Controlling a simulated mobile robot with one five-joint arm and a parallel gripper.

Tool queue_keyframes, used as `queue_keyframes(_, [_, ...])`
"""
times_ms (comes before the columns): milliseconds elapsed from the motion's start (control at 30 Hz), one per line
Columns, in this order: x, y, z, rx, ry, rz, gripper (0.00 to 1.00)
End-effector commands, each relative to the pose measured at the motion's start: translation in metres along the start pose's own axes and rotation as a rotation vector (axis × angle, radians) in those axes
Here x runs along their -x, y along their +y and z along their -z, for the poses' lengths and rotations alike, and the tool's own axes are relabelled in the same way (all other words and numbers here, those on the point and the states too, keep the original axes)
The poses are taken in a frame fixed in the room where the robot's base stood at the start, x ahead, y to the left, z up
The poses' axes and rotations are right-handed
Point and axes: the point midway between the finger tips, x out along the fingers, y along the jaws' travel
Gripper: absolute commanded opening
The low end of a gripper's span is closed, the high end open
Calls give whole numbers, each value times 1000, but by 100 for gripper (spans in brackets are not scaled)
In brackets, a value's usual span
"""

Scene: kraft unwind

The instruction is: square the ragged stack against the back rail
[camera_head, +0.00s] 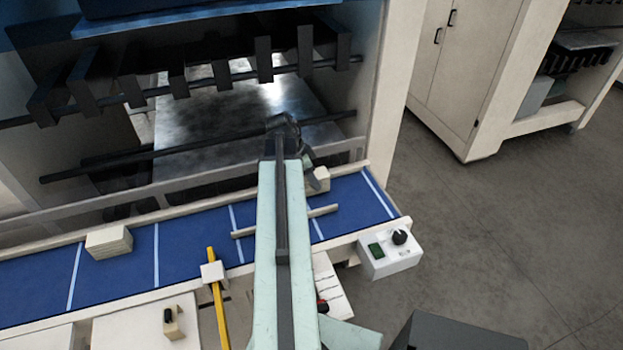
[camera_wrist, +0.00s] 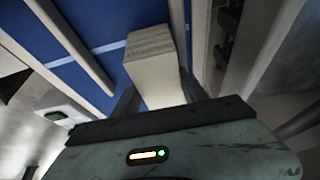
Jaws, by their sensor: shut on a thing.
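My gripper (camera_head: 315,172) reaches over the right part of the blue belt. It is shut on a cream stack (camera_head: 322,180), which is partly hidden behind my arm in the head view. In the wrist view the stack (camera_wrist: 150,48) sits between the two fingers (camera_wrist: 160,98), with fine layers showing on its end. The pale back rail (camera_head: 200,205) runs along the belt's far edge. In the wrist view a pale rail (camera_wrist: 177,25) lies close beside the stack; I cannot tell whether they touch. Another layered cream stack (camera_head: 108,243) stands at the belt's left, near the back rail.
A thin cream bar (camera_head: 330,211) crosses the blue belt (camera_head: 190,253) on the near side, partly behind my arm. A yellow bar (camera_head: 217,305) stands at the front edge. A control box (camera_head: 390,256) is at the right end. A machine with dark rods rises behind.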

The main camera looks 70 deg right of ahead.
Motion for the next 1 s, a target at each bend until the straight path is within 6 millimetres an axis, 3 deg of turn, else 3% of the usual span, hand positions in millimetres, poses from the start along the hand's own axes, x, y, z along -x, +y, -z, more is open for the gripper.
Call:
queue_keyframes(233, [-8, 0, -4, 0, 0, 0, 4])
queue_keyframes(1000, [-8, 7, -4, 1, 0, 0, 4])
